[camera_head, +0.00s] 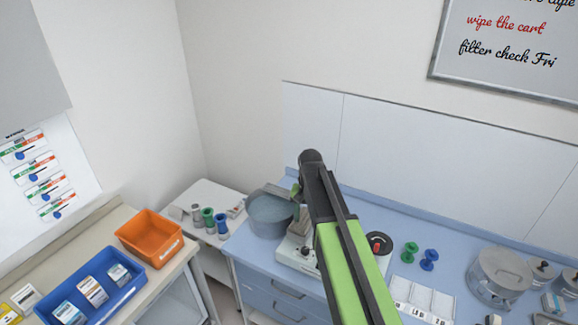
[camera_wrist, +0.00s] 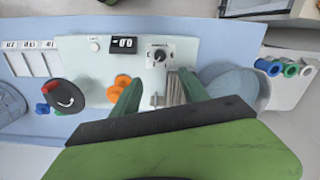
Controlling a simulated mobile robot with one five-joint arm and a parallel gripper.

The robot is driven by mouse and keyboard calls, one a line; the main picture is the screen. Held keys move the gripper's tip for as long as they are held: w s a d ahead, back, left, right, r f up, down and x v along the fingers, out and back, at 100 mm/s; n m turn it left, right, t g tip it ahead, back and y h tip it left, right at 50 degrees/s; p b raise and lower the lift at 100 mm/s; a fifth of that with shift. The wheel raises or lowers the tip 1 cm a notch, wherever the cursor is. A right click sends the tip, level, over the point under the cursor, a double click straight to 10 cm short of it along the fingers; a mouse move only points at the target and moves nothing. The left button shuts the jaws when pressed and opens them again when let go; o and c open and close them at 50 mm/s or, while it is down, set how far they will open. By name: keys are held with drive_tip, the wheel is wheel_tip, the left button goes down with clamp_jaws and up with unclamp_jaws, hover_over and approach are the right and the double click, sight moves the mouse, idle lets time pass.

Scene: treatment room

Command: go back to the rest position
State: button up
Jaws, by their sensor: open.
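My gripper (camera_wrist: 158,88) is open in the wrist view, its two green fingers apart with nothing held between them. It hangs over a white bench device with a dark display (camera_wrist: 123,45) and a knob. An orange spool-like piece (camera_wrist: 122,81) shows beside the left finger; whether they touch I cannot tell. In the head view my arm reaches up over the blue bench, and only a green bit of the gripper (camera_head: 296,190) shows behind it. The white device (camera_head: 287,253) is partly hidden by the arm.
A round grey-blue tub (camera_head: 268,218) stands close left of the arm. Right are a black-and-red round item (camera_head: 379,243), green (camera_head: 409,252) and blue (camera_head: 429,260) spools, and a lidded pot (camera_head: 497,278). An orange bin (camera_head: 150,238) and blue tray (camera_head: 133,289) sit left.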

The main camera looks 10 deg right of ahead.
drive_tip(key=s+f+b, duration=0.1)
drive_tip(key=f+b, duration=0.3)
drive_tip(key=s+f+b, duration=0.1)
drive_tip(key=f+b, duration=0.3)
drive_tip(key=s+f+b, duration=0.2)
drive_tip(key=f+b, duration=0.2)
drive_tip(key=shift+n, duration=0.7)
drive_tip(key=s+f+b, duration=0.5)
drive_tip(key=s, duration=0.1)
drive_tip(key=shift+s+f+b, duration=0.1)
drive_tip(key=shift+f+b, duration=0.3)
drive_tip(key=shift+s+r+n, duration=0.1)
drive_tip(key=shift+s+n, duration=1.3)
drive_tip(key=shift+s, duration=0.8)
